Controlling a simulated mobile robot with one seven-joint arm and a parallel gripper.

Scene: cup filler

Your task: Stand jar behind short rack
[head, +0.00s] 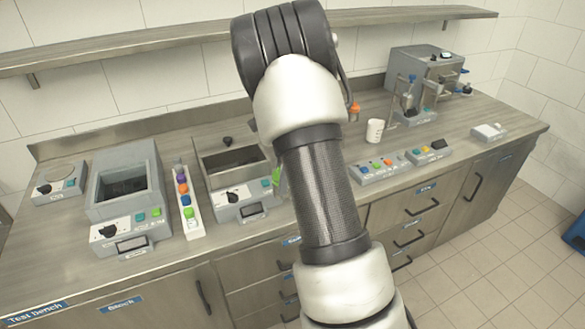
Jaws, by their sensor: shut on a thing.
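My arm rises through the middle of the head view and bends over at the top; my gripper is hidden behind it. A small orange thing (354,108) shows just right of my arm, perhaps a lid; I cannot tell whether it is the jar. A white cup-like vessel (375,131) stands upright on the bench to its right. A narrow white rack (195,228) with several coloured caps stands between two grey machines on the left. I cannot tell whether it is the short rack.
A grey machine (125,185) and another open-topped machine (232,170) stand left of my arm. A low panel with coloured buttons (400,166) lies near the front edge at right. A dispenser machine (428,75) stands at the back right.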

